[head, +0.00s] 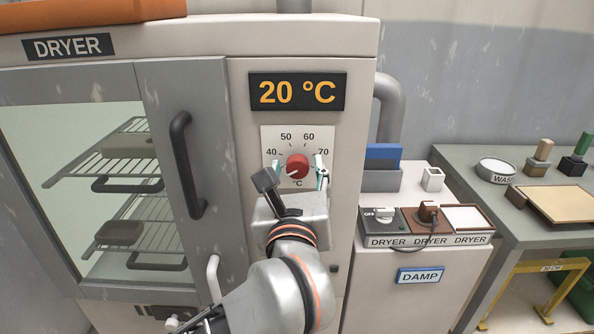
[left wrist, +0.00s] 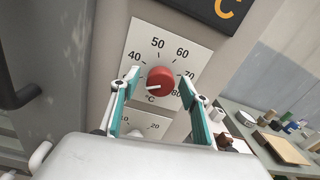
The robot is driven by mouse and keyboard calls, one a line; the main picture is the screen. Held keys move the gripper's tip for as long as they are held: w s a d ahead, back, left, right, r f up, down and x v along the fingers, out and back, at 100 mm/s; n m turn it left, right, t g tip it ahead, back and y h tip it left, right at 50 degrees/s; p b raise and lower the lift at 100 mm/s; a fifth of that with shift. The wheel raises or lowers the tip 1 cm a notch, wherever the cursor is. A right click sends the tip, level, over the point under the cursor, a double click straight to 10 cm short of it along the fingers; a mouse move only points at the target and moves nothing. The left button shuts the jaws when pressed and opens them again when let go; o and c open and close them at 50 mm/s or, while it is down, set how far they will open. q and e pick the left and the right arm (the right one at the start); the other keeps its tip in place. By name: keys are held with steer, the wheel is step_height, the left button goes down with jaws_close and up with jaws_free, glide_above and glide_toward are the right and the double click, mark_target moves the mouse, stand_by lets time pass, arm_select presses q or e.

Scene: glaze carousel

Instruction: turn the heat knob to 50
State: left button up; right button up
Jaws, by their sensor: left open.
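The red heat knob (head: 297,165) sits on a white dial plate (head: 309,140) on the dryer's front panel. In the left wrist view the knob (left wrist: 160,78) has its white pointer aimed to the lower left, below the 40 mark. The display (head: 297,92) above reads 20 °C. My left gripper (head: 298,174) is open in front of the dial, its teal-lined fingers on either side of the knob in the picture. In the left wrist view the fingers (left wrist: 160,87) stand apart, with gaps showing beside the knob. The left finger covers the lower-left scale marks. My right gripper is out of view.
The dryer's dark door handle (head: 187,165) stands out left of the dial. A second, smaller dial plate (left wrist: 148,124) is below the knob. A cabinet with switches (head: 425,218) and a worktable (head: 470,158) stand to the right.

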arm_select(q)
steer(key=c, duration=1.1)
